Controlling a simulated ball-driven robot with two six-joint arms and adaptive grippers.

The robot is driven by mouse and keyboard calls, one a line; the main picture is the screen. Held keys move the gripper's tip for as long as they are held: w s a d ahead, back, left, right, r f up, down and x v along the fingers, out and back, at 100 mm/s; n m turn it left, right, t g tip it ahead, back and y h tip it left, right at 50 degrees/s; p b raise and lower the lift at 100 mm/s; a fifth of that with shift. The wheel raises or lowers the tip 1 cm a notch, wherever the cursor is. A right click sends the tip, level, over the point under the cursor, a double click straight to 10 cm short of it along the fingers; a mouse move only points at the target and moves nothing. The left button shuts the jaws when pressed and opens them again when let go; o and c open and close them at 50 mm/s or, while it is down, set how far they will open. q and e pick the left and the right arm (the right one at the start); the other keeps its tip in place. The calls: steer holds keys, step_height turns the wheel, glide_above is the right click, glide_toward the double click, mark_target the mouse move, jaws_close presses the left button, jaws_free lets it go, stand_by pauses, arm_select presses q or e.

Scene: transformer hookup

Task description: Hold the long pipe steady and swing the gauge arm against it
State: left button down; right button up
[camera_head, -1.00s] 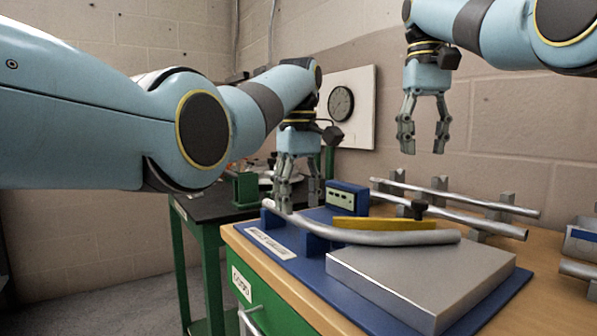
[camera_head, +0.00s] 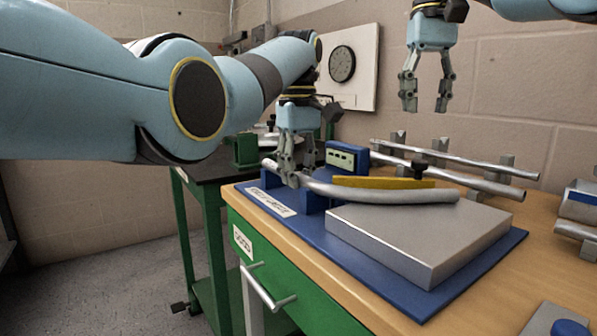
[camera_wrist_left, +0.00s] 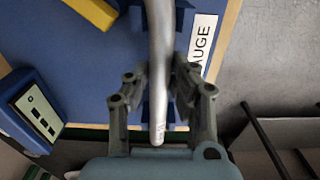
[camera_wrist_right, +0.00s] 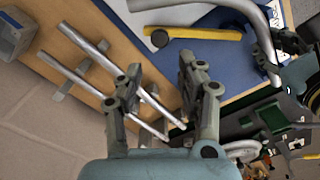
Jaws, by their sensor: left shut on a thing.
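The long pipe (camera_head: 385,196) is a grey bent tube lying over the blue gauge board (camera_head: 411,300). Its right end is above the silver block, and its left end rests near the blue supports. My left gripper (camera_head: 298,178) is shut on the pipe near its left end. In the left wrist view the pipe (camera_wrist_left: 160,50) runs between the fingers. The gauge arm (camera_head: 384,183) is a yellow bar with a black knob (camera_head: 418,172), lying just behind the pipe; a narrow gap between them is hard to judge. My right gripper (camera_head: 425,106) is open and empty, high above the bench.
A silver block (camera_head: 420,235) sits on the board. A blue box with a small panel (camera_head: 346,157) stands behind. Two straight pipes (camera_head: 470,183) lie on grey holders at the back. Wooden bench at right is partly clear.

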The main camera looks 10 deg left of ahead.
steer(key=c, duration=0.6)
steer(key=shift+w+a, duration=0.1)
steer(key=shift+c, duration=0.9)
steer(key=w+r+n+t, duration=0.1)
steer(key=r, duration=0.1)
steer(key=w+r+n+t+y, duration=0.1)
steer(key=r+t, duration=0.1)
steer(key=w+a+r+n+t+y, duration=0.1)
steer(key=r, duration=0.2)
steer(key=shift+w+a+t, duration=0.1)
steer(key=shift+w+t, duration=0.1)
steer(key=shift+t, duration=0.2)
jaws_close()
steer(key=shift+s+d+f+n+t+y, duration=0.1)
steer(key=shift+s+f+n+t+y, duration=0.25)
steer(key=shift+f, duration=2.25)
steer(key=shift+s+d+f+n+t+y, duration=0.15)
steer(key=shift+f+t+y, duration=0.3)
steer(key=shift+f, duration=2.15)
steer(key=shift+s+d+f+n+t+y, duration=0.15)
steer(key=shift+f+n+t+y, duration=0.2)
steer(key=shift+f, duration=2.25)
